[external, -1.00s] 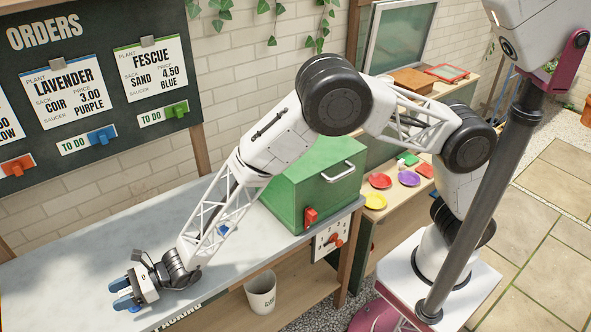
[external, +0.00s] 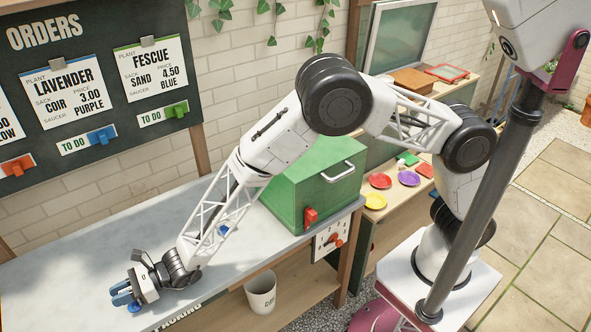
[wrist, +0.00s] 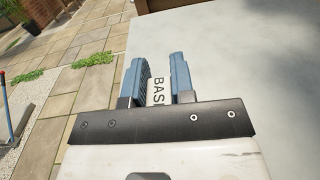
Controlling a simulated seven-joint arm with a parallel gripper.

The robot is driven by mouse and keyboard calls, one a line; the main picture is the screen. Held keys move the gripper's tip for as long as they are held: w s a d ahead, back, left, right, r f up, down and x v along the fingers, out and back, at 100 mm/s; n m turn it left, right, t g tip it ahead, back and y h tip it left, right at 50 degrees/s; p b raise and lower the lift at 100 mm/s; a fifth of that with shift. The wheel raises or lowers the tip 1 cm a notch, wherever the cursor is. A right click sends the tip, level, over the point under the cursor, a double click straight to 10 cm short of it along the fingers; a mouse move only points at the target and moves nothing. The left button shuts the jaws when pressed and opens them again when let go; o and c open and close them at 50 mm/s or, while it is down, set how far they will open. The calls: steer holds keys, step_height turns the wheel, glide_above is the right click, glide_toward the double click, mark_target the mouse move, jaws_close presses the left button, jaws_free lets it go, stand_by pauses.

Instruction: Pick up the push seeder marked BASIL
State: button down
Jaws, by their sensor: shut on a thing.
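The push seeder marked BASIL (wrist: 157,90) shows in the wrist view as a white strip with dark letters, read as "BASI", between my fingers. Its lower end is hidden by my gripper's black bar. My gripper (wrist: 160,82) has blue fingers and is shut on the seeder. In the external view my gripper (external: 121,294) is low over the front left of the grey bench (external: 60,270). A small blue part (external: 134,308) shows just below the fingers there. The rest of the seeder is hidden in that view.
A green box (external: 312,185) with a red switch stands on the bench's right end. Small blue items (external: 224,229) lie behind my forearm. A white bucket (external: 260,292) is under the bench. The bench left of the box is mostly clear.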

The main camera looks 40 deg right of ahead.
steer(key=shift+r, duration=0.1)
steer(key=shift+r, duration=0.75)
step_height(320, 180, up, 2)
steer(key=shift+r, duration=0.1)
steer(key=s+d, duration=0.3)
steer(key=d, duration=0.4)
steer(key=s+d+r, duration=0.1)
steer(key=s+d, duration=0.2)
steer(key=d, duration=0.4)
steer(key=shift+s+d, duration=0.2)
steer(key=shift+s, duration=0.2)
